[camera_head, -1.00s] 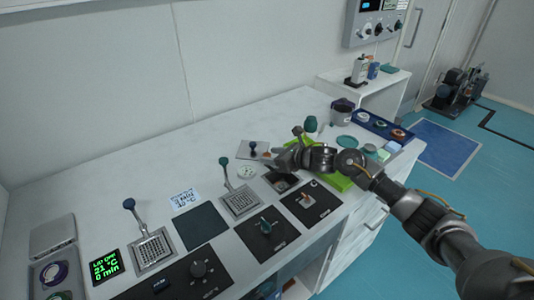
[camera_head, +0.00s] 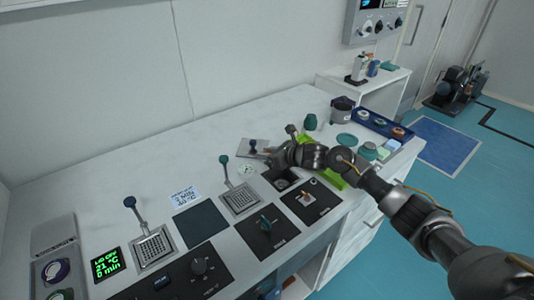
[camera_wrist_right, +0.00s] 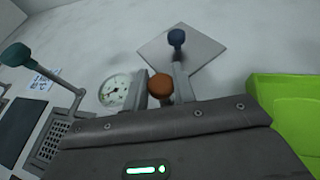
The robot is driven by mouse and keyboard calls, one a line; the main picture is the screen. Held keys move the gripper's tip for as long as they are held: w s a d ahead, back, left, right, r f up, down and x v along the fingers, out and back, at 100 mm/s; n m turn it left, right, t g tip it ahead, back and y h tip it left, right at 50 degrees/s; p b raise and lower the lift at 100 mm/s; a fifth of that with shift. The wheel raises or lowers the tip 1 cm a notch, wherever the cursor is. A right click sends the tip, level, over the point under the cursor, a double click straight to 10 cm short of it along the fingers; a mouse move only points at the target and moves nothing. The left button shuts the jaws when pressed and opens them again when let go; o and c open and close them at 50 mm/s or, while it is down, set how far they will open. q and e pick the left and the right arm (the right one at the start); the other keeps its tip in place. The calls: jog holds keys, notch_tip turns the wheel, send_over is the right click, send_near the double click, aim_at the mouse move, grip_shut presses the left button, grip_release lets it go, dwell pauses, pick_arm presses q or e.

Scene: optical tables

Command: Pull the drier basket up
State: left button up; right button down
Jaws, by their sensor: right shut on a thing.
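My right gripper (camera_head: 269,155) is over the middle of the bench, beside a dark square opening (camera_head: 281,184). In the right wrist view, its two fingers (camera_wrist_right: 161,92) are shut around a post with an orange knob (camera_wrist_right: 160,86), which seems to be the drier basket's handle. The basket body below is hidden by the gripper. A mesh basket with a green-knobbed handle (camera_head: 224,160) sits left of the gripper. Another with a blue-knobbed handle (camera_head: 129,202) sits farther left. My left gripper is out of view.
A pale plate with a blue knob (camera_head: 253,147) lies just behind the gripper. A round gauge (camera_wrist_right: 115,91) is beside it. A lime green tray (camera_wrist_right: 282,112) is to the right. Black control panels (camera_head: 311,200) line the front edge. The back of the bench is clear.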

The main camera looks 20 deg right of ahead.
notch_tip(320, 180, up, 7)
jog(key=shift+f+p, duration=0.15)
jog(key=shift+p, duration=0.2)
jog(key=shift+w, duration=0.1)
jog(key=c, duration=1.1)
grip_release()
jog(key=shift+c, duration=0.2)
jog(key=shift+f, duration=0.1)
jog(key=shift+s+d, duration=0.15)
jog(key=shift+s, duration=0.1)
jog(key=b+v, duration=0.2)
jog(key=v, duration=0.8)
jog(key=shift+s+r, duration=0.15)
jog(key=shift+r, duration=0.05)
